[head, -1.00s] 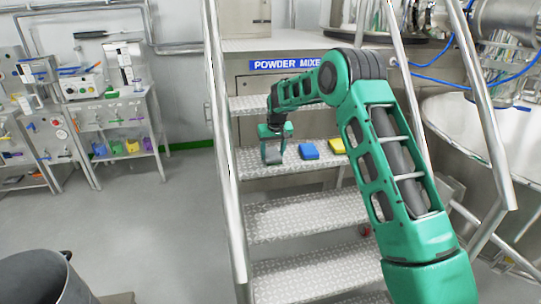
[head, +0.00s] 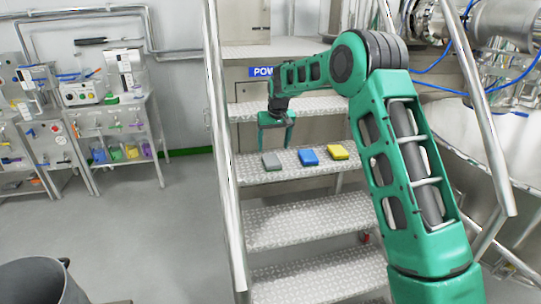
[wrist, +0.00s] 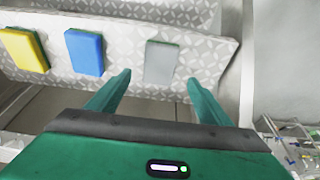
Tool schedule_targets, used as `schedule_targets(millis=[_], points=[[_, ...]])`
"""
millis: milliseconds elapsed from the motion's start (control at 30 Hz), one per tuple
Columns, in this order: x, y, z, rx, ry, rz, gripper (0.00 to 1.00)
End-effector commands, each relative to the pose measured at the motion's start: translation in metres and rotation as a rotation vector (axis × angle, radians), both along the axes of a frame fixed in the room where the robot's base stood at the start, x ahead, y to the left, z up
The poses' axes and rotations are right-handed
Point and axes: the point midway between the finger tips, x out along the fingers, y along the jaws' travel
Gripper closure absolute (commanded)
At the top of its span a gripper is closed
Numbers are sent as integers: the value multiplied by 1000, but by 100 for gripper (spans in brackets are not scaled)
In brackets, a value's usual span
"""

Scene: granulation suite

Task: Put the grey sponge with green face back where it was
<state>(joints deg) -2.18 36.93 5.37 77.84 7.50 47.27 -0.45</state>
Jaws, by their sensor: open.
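The grey sponge (head: 272,161) lies flat on a metal stair tread (head: 300,173), at the left of a row of sponges. In the wrist view the grey sponge (wrist: 161,62) shows its grey top, with a thin green edge along one side. My gripper (head: 276,146) is open and empty, above and behind the grey sponge and apart from it. In the wrist view the fingertips (wrist: 158,77) stand to either side of the sponge's near end in the picture.
A blue sponge (head: 308,156) and a yellow sponge (head: 338,152) lie to the right on the same tread. A metal handrail (head: 222,150) runs along the left of the stairs. A grey bin (head: 32,282) stands at the lower left. The floor between is clear.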

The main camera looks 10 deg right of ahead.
Motion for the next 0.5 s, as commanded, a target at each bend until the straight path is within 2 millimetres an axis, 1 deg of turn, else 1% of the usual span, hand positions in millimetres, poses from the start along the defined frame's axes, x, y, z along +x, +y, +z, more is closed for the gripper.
schedule_targets(millis=[33, 200, 500], points=[[-2, 0, 9, 0, -2, 0, 27], [-7, 0, 25, 0, 0, 0, 27], [-10, -1, 30, -1, 1, -1, 27]])
